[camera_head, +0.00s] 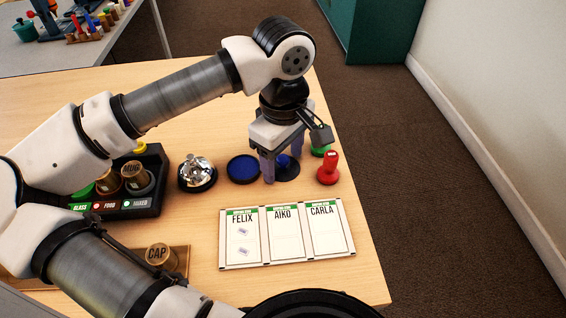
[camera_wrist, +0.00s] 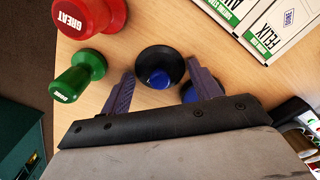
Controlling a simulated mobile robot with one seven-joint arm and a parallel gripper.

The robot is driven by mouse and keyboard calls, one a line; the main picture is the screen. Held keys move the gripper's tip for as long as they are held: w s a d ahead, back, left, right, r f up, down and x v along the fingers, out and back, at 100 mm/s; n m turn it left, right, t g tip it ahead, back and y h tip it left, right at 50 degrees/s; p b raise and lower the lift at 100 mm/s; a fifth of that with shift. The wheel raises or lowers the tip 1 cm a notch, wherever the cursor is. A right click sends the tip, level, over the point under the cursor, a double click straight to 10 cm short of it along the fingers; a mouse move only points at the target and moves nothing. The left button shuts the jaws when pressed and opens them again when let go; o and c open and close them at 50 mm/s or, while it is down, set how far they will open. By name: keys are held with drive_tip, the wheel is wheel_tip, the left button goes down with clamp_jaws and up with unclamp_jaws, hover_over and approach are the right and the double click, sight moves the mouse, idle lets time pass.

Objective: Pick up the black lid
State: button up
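The black lid is a round black disc with a blue knob. It lies on the wooden table in the head view (camera_head: 289,173), partly hidden behind my gripper, and shows more fully in the wrist view (camera_wrist: 152,56). My gripper (camera_head: 282,170) points down over it. In the wrist view the two fingers of my gripper (camera_wrist: 161,70) are spread wide on either side of the lid. The blue knob sits between them with clear gaps. Whether the fingertips touch the disc's edge cannot be told.
A blue ink pad (camera_head: 243,168) and a silver bell (camera_head: 197,173) stand left of the lid. A red stamp (camera_head: 328,169) and a green stamp (camera_wrist: 80,80) stand close by. Name cards (camera_head: 286,233) lie in front. A black tray (camera_head: 150,207) is further left.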

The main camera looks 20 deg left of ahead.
clamp_jaws()
idle(0.4)
